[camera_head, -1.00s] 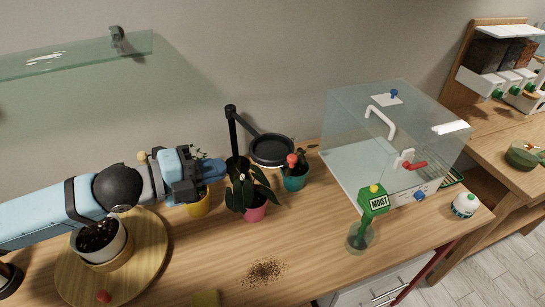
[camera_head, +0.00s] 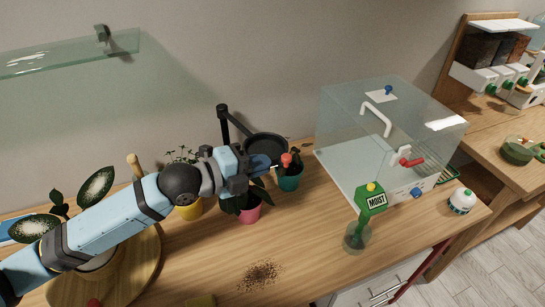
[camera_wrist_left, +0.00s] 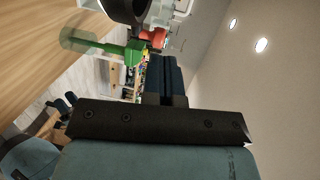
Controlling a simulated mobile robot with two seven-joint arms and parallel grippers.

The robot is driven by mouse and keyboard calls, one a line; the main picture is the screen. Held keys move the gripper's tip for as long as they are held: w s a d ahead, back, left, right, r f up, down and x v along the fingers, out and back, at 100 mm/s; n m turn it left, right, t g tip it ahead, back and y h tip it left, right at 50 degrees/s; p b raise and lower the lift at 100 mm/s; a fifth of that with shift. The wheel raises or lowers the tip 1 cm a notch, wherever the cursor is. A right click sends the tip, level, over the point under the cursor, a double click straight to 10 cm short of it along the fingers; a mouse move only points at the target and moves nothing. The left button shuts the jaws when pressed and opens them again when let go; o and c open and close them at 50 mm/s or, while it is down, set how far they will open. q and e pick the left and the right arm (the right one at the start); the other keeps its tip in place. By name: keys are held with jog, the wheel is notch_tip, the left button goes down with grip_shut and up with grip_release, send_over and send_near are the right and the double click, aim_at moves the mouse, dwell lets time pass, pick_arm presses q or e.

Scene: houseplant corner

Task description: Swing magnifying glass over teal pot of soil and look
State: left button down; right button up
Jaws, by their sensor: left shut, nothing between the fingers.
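The magnifying glass (camera_head: 264,143) is a dark round ring on a jointed black arm from a black post (camera_head: 223,125). The teal pot (camera_head: 290,182) stands just right of and below the ring in the head view, with a plant and dark soil partly hidden. A red ball (camera_head: 286,160) shows between ring and pot; I cannot tell which it belongs to. My left gripper (camera_head: 271,165) is shut and empty, just below the ring and left of the red ball. Whether it touches either is unclear.
A pink pot (camera_head: 248,214) with a leafy plant and a yellow pot (camera_head: 188,209) stand under my left arm. A glass case (camera_head: 365,140) stands to the right, with a green MOIST sign (camera_head: 372,199) before it. Spilled soil (camera_head: 260,275) lies on the table's front.

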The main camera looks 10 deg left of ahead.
aim_at(284, 157)
pick_arm(q)
jog(key=shift+x, duration=1.55)
jog(key=shift+p, duration=0.3)
jog(key=shift+w+d+r+p, duration=0.1)
jog(key=shift+w+d+p, duration=0.15)
jog(key=shift+d+p, duration=0.1)
jog(key=w+d+n+t+y+p, duration=0.3)
jog(key=w+d, duration=0.4)
jog(key=w, duration=0.5)
jog(key=shift+w+n+t+y, duration=0.4)
jog(key=shift+n+y, duration=0.4)
jog(key=shift+y, duration=0.2)
jog(key=shift+d, duration=0.1)
jog(key=shift+s, duration=0.1)
